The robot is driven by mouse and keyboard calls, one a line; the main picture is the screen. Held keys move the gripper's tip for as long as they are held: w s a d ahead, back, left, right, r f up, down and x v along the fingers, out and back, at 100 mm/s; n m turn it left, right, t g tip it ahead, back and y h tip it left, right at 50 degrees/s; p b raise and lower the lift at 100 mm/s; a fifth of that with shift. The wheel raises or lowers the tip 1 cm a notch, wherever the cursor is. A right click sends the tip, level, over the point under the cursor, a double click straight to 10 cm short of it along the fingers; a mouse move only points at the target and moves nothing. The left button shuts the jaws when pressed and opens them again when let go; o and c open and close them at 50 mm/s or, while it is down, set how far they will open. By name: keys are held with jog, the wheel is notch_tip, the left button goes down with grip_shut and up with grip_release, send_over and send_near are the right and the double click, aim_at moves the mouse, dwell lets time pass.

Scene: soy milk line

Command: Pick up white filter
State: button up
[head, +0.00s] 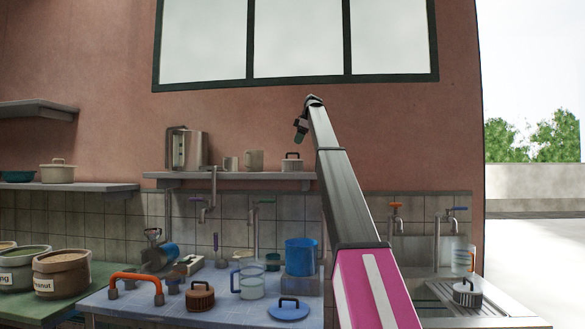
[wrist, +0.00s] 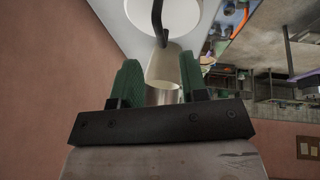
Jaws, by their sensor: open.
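No thing is plainly marked as the white filter. A small pale round piece with a dark rim and top handle (head: 292,164) sits on the wall shelf; a similar pale piece with a dark handle (head: 467,295) stands by the sink. I cannot tell which is the filter. My gripper (head: 300,136) is raised in front of the wall above the shelf, apart from these. In the wrist view its green fingers (wrist: 160,78) are spread.
The wall shelf (head: 225,176) also holds a steel kettle (head: 190,149) and cups. The blue counter (head: 225,311) below carries a blue pot (head: 300,256), a glass jug (head: 251,287), a blue lid (head: 290,312) and a brown handled piece (head: 200,298). Open air surrounds my gripper.

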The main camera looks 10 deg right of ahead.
aim_at(293, 162)
jog(key=shift+x, duration=3.35)
jog(key=shift+r, duration=0.1)
grip_shut()
